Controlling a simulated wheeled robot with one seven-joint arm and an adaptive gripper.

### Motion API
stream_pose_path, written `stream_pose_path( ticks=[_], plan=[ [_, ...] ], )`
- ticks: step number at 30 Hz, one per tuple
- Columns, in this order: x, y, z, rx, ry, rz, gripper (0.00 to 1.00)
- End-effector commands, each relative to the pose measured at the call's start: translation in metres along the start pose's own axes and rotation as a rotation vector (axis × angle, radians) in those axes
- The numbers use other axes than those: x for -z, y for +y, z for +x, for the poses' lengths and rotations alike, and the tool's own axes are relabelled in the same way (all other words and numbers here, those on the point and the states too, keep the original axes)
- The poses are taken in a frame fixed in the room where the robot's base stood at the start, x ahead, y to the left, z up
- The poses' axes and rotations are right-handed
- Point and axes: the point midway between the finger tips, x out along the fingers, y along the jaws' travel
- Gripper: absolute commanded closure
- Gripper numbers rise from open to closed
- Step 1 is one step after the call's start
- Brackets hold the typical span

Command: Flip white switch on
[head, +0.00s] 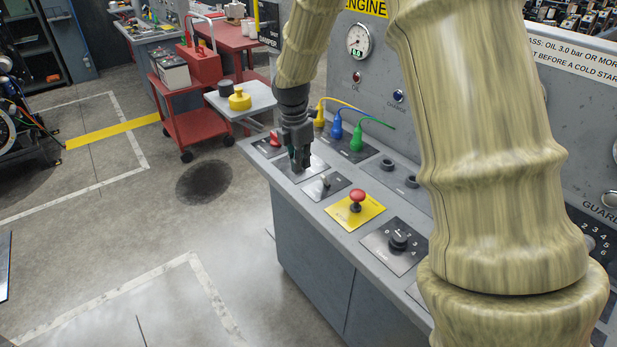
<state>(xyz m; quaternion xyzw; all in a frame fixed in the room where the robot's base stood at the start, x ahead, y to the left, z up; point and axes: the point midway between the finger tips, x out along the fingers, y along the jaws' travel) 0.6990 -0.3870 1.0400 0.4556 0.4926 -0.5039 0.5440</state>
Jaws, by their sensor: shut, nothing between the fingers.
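My gripper (302,163) is shut and empty, pointing down over the left part of the grey console (345,172). Its fingertips are at or just above a light metal plate (316,167), and I cannot tell whether they touch anything. The gripper hides most of this plate and any switch on it. A small toggle switch (325,182) stands on the neighbouring plate, just to the right and nearer.
Nearby on the console are a red control (274,139), a red mushroom button (357,196) on a yellow plate, a black rotary knob (399,240) and yellow, blue and green plugs (356,138). A red cart (195,125) stands behind; the floor at left is open.

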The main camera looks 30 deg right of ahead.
Motion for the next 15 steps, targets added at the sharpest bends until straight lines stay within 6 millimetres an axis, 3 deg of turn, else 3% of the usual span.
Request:
stream_pose_path(
  ticks=[10,15],
  plan=[
    [0.000,0.000,0.000,0.001,0.000,-0.002,1.00],
    [0.000,-0.001,0.009,0.004,0.000,-0.002,1.00]
  ],
)
